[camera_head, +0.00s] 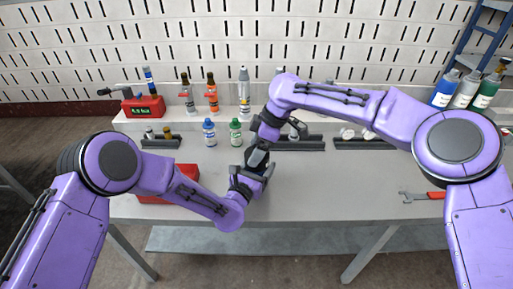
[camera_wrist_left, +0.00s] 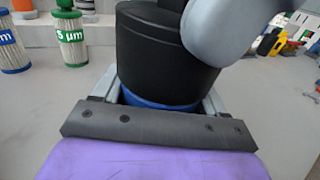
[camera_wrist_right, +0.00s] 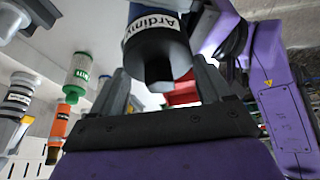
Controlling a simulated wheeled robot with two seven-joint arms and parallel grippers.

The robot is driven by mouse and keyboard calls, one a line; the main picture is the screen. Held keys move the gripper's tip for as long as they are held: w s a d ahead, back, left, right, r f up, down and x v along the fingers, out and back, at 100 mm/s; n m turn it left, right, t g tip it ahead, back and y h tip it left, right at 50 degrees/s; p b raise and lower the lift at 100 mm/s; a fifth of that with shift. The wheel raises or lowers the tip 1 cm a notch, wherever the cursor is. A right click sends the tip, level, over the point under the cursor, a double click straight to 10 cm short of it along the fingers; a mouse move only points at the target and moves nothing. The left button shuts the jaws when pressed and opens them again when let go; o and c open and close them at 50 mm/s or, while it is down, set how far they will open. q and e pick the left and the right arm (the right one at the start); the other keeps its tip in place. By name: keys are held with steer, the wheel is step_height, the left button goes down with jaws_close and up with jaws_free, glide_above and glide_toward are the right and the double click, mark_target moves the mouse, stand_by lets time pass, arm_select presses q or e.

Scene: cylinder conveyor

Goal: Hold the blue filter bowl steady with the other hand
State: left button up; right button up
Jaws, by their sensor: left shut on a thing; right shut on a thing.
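The blue filter bowl (camera_wrist_left: 160,103) shows as a blue band between my left gripper's fingers in the left wrist view, under a wide black upper part (camera_wrist_left: 155,55). My left gripper (camera_head: 247,182) is shut on the bowl. My right gripper (camera_head: 266,140) comes from above and is shut on the same assembly, near its black part; in the right wrist view a black end with a white lettered label (camera_wrist_right: 158,50) sits between its fingers. In the head view the two grippers and wrists hide most of the bowl. The assembly looks upright at the middle of the bench.
Blue-capped (camera_head: 209,131) and green-capped (camera_head: 235,132) cartridges stand behind the grippers. A red tray (camera_head: 155,198) lies partly under my left arm. A wrench (camera_head: 418,196) lies at right. Bottles (camera_head: 465,90) stand back right. The bench front (camera_head: 330,205) is clear.

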steer(key=shift+w+r, duration=0.1)
steer(key=shift+r, duration=0.05)
steer(key=n+g, duration=0.2)
steer(key=n, duration=0.4)
steer(key=o, duration=1.2)
steer(key=shift+r, duration=1.15)
steer(key=m+t, duration=0.1)
steer(key=m, duration=0.4)
steer(key=shift+t, duration=0.4)
steer(key=shift+m, duration=0.6)
